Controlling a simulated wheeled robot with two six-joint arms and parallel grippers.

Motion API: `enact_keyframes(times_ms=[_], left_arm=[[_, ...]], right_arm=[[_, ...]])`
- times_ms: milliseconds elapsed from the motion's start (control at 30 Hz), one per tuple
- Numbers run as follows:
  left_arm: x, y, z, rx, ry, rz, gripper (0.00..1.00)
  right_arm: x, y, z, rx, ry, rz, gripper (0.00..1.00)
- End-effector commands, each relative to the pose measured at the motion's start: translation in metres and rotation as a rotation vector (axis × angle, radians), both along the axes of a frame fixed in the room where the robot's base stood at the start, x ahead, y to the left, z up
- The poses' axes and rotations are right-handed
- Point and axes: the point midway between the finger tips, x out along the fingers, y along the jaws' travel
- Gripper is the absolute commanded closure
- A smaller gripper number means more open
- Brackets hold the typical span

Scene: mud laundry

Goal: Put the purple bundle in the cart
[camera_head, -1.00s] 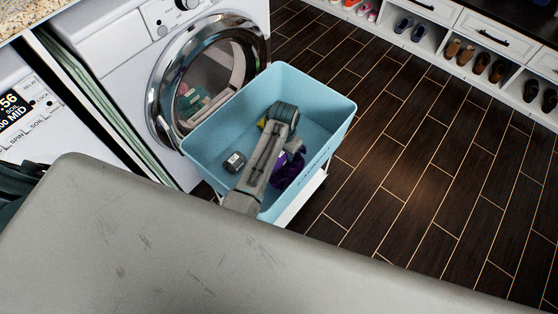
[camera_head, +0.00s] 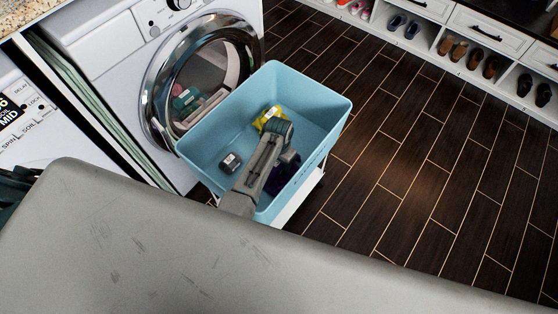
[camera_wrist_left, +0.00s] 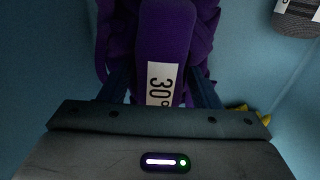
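The purple bundle (camera_head: 284,174) is inside the blue cart (camera_head: 313,84), near its front right wall and partly hidden by my left arm. In the left wrist view the bundle (camera_wrist_left: 166,40) fills the space between my left gripper's fingers (camera_wrist_left: 161,88), with a white "30" tag facing the camera. My left gripper reaches down into the cart and appears closed around the bundle. Its fingertips are hidden in the head view. I cannot tell if the bundle touches the cart floor. My right gripper is not in view.
The cart also holds a yellow bundle (camera_head: 268,117) and a dark grey item with a white label (camera_head: 231,162). Shoe cubbies (camera_head: 470,57) line the back right. The dark floor (camera_head: 410,170) to the right is clear.

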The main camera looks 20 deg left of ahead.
Motion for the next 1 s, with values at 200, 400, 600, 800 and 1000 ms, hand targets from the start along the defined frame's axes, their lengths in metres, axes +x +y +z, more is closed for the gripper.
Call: enact_keyframes(times_ms=[200,400,600,800,1000], left_arm=[[0.0,0.0,0.0,0.0,0.0,0.0,0.33],[0.0,0.0,0.006,0.0,0.0,0.0,0.33],[0.001,0.0,0.039,0.0,-0.003,0.001,0.33],[0.001,0.0,0.083,0.0,-0.003,0.0,0.33],[0.001,0.0,0.113,-0.001,-0.002,0.0,0.33]], right_arm=[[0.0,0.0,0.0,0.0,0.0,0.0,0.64],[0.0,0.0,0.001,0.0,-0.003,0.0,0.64],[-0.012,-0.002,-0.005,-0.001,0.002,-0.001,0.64],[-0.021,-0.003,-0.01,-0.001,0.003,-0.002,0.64],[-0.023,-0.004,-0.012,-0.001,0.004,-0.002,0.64]])
